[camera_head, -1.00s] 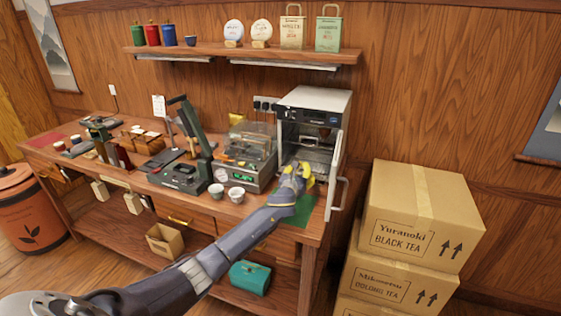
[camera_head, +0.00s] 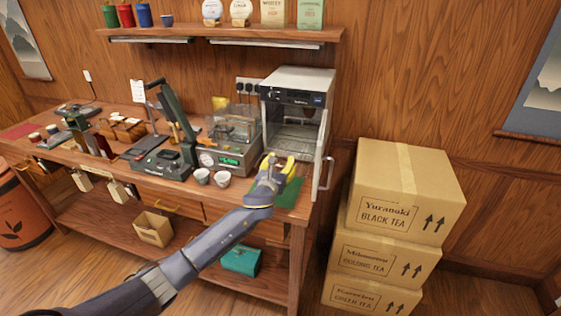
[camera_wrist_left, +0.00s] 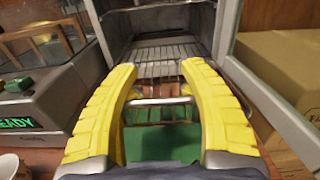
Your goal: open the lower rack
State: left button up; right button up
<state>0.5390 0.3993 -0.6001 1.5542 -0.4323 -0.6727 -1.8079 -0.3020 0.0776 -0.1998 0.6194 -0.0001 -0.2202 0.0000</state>
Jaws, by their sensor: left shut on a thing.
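The oven-like cabinet (camera_head: 297,78) stands at the right end of the workbench with its door (camera_head: 322,155) swung open to the right. My left gripper (camera_head: 280,161) is in front of the opening, low down. In the left wrist view its yellow fingers (camera_wrist_left: 158,80) are shut on the front of the lower rack (camera_wrist_left: 152,67), with a metal bar running between them. The slatted rack reaches from the cabinet toward me, above a green mat (camera_wrist_left: 165,142). Another rack (camera_wrist_left: 160,41) shows higher inside. The fingers hide the lower rack's front corners. My right gripper is not in view.
A device with a green display (camera_head: 228,158) stands just left of the cabinet. Stacked cartons (camera_head: 400,195) stand right of the bench, near the open door. A green mat (camera_head: 292,192) lies at the bench's right end.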

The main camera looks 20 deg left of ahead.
pick_arm(q)
jog(key=shift+o, duration=1.1)
jog(key=shift+s+d+f, duration=0.2)
jog(key=shift+s+d, duration=0.1)
jog(key=shift+s, duration=0.05)
jog(key=o, duration=1)
jog(key=shift+w+a+r, duration=0.15)
jog(key=shift+a, duration=0.05)
jog(key=shift+c, duration=0.2)
jog(key=s, duration=1.2)
